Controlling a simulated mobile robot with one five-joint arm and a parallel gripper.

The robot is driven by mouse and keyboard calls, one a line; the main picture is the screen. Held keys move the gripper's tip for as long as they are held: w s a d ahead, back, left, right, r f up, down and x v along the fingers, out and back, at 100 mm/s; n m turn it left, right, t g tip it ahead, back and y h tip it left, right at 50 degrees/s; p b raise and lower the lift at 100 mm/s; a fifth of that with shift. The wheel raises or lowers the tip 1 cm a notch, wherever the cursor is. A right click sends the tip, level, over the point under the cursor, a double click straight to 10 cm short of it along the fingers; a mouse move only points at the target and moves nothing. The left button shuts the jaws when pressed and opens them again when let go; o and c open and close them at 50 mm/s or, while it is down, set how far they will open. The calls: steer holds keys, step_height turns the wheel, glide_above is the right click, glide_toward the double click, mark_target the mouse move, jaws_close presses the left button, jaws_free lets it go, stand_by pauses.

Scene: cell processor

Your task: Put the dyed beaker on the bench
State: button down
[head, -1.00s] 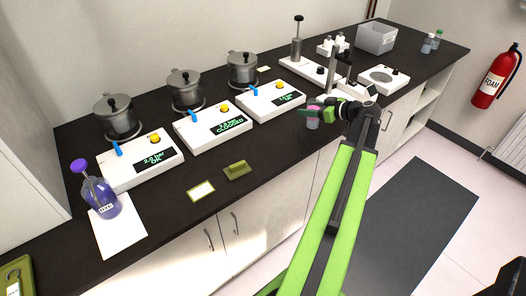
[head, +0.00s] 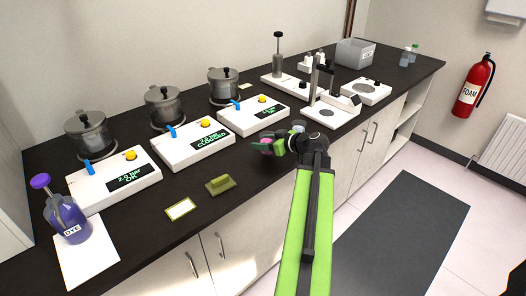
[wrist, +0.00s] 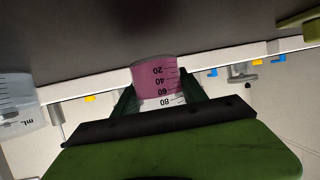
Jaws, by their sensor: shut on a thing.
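The dyed beaker (wrist: 155,78), clear with pink-purple liquid and printed marks, is held between the two fingers of my gripper (wrist: 158,100) in the wrist view, where its print appears upside down. In the head view, my gripper (head: 272,147) is over the front part of the dark bench (head: 240,168), in front of the right-hand white pressure unit. Only a small pink patch of the beaker (head: 265,141) shows there, partly hidden by the fingers. I cannot tell whether its base touches the bench.
Another clear beaker (wrist: 14,105) shows at the left of the wrist view. White units with displays (head: 198,143) and metal pots line the bench's back. A purple DYE bottle (head: 68,220) stands on white paper at the left. Bare bench lies left of my gripper, beside a green block (head: 219,185).

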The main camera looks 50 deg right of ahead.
step_height(320, 180, down, 2)
steer(key=shift+f+b, duration=0.2)
steer(key=shift+b, duration=0.25)
steer(key=shift+r, duration=0.25)
steer(key=shift+f, duration=0.15)
steer(key=c, duration=0.6)
jaws_free()
steer(key=shift+c, duration=0.2)
steer(key=shift+s+r+p, duration=0.1)
steer(key=shift+r+p, duration=0.25)
steer(key=shift+p, duration=0.05)
steer(key=p+v, duration=0.4)
steer(key=v, duration=0.6)
steer(key=shift+s+r, duration=0.15)
steer(key=shift+s, duration=0.65)
